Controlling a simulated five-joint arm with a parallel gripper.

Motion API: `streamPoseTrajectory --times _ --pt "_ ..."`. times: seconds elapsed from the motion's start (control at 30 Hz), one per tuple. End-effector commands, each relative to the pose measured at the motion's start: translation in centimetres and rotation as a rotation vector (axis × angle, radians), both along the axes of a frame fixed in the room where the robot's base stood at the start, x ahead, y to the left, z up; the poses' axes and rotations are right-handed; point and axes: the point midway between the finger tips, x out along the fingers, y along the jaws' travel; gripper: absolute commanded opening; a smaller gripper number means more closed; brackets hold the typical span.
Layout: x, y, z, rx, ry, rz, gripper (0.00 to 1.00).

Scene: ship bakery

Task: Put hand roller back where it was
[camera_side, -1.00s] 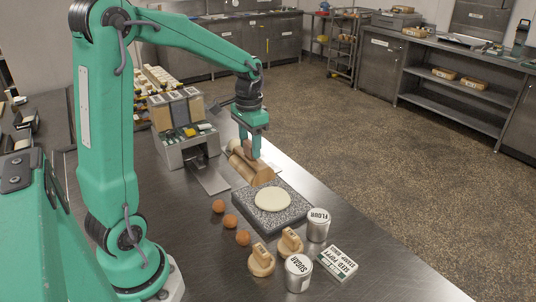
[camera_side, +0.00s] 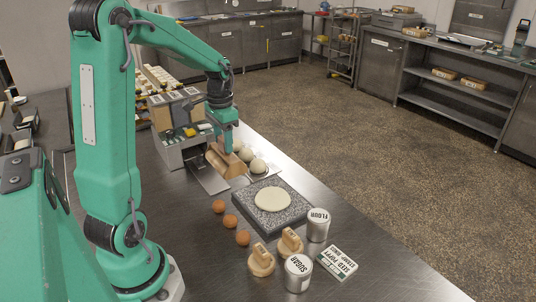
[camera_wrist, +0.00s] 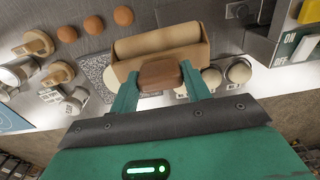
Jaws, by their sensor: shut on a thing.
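The hand roller (camera_side: 226,163) is a pale wooden cylinder in a wooden frame with a darker brown grip. It hangs from or rests under my gripper (camera_side: 224,151), beside the grey machine; I cannot tell if it touches the surface below. In the wrist view the two green fingers of my gripper (camera_wrist: 160,78) close on the brown grip of the hand roller (camera_wrist: 155,40), whose cylinder lies just beyond. The grey stone slab (camera_side: 291,216) with a flat dough round (camera_side: 272,199) lies in front and to the right of it.
Pale dough balls (camera_side: 258,166) sit just right of the roller. The grey machine (camera_side: 185,153) stands close on the left. Brown eggs (camera_side: 230,221), wooden stamps (camera_side: 261,262), a flour tin (camera_side: 318,225), a sugar tin (camera_side: 298,273) and a seed box (camera_side: 338,262) stand nearer the camera.

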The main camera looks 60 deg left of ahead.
Motion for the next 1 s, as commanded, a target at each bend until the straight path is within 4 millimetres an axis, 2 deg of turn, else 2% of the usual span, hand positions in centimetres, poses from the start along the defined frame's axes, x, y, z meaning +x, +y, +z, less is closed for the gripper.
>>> streamPoseTrajectory --times 0.2,0.43,0.77,1.0 --pt "-0.8 3.6 -2.2 -0.001 0.001 0.004 0.27" --pt "-1.3 6.4 -3.9 0.0 0.0 0.001 0.27" --pt "-1.5 7.1 -4.4 0.001 -0.002 -0.001 0.27" --pt "-1.5 7.0 -6.5 -0.001 0.001 -0.001 0.27"
